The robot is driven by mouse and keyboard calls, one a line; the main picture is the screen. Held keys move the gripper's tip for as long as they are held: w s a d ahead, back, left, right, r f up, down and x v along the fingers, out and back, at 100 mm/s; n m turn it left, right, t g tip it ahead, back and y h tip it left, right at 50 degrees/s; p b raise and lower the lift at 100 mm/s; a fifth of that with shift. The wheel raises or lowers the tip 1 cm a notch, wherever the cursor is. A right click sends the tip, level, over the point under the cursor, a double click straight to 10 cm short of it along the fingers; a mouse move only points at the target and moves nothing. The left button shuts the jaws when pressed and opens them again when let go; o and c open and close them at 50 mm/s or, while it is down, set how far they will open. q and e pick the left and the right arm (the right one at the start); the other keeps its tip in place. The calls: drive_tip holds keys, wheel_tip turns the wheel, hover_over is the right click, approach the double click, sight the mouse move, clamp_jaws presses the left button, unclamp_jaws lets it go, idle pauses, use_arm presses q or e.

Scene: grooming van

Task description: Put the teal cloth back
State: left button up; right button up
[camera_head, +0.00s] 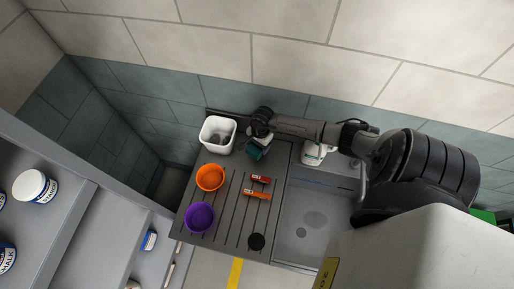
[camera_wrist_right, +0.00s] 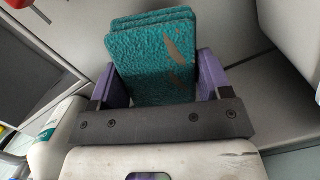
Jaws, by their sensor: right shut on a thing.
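The teal cloth (camera_head: 256,153) is a folded, layered pad with a few brownish patches. It also shows close up in the right wrist view (camera_wrist_right: 150,62). My right gripper (camera_head: 259,137) is shut on it, with a purple finger on each side of the pad in the wrist view (camera_wrist_right: 155,84). In the head view the gripper is over the back of the grooved grey board (camera_head: 232,200), just right of the white bin (camera_head: 211,133). I cannot tell whether the cloth touches the board. My left gripper is not in view.
An orange bowl (camera_head: 210,178), a purple bowl (camera_head: 199,217), a red item (camera_head: 260,180), an orange item (camera_head: 257,194) and a black disc (camera_head: 256,241) sit on the board. A white bottle (camera_head: 314,154) stands right of the gripper, by the sink (camera_head: 305,232). Shelves line the left.

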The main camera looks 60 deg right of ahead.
sight(257, 149)
drive_tip(key=shift+w+f, duration=0.25)
wheel_tip(257, 149, down, 3)
drive_tip(key=shift+f, duration=0.4)
drive_tip(key=shift+f, duration=0.2)
drive_tip(key=o, duration=0.9)
drive_tip(key=shift+r, duration=0.1)
